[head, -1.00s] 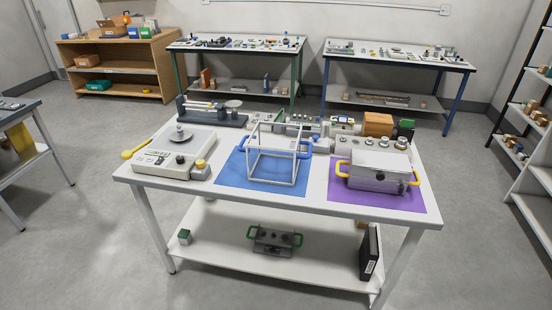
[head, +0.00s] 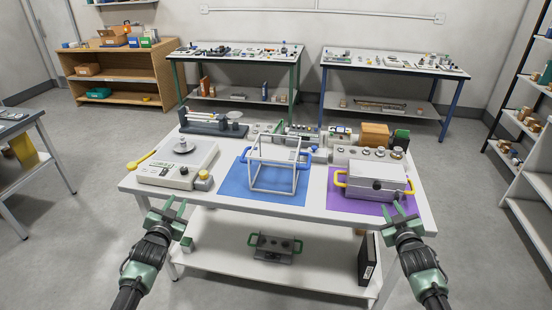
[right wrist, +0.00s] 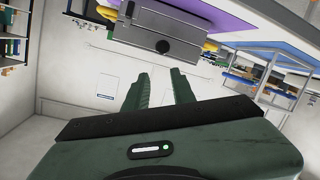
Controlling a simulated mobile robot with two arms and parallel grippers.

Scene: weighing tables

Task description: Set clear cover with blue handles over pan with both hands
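The clear cover (head: 274,176) is a box with white edges and blue handles (head: 304,156) on its sides. It stands upright on a blue mat (head: 238,190). The round pan (head: 183,150) is on top of a pale balance (head: 162,172) to the left, with a small metal weight (head: 182,142) on it. My left gripper (head: 177,205) is open and empty in front of the table's left part, below the balance. My right gripper (head: 398,206) is open and empty in front of the right part; its spread fingers show in the right wrist view (right wrist: 160,80).
A grey metal box (head: 375,181) with yellow handles stands on a purple mat (head: 350,206), right of the cover. A yellow-tipped knob (head: 204,176) sits by the balance. Instruments line the table's back. A lower shelf (head: 220,250) holds a green-handled device (head: 274,246) and a black binder (head: 368,258).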

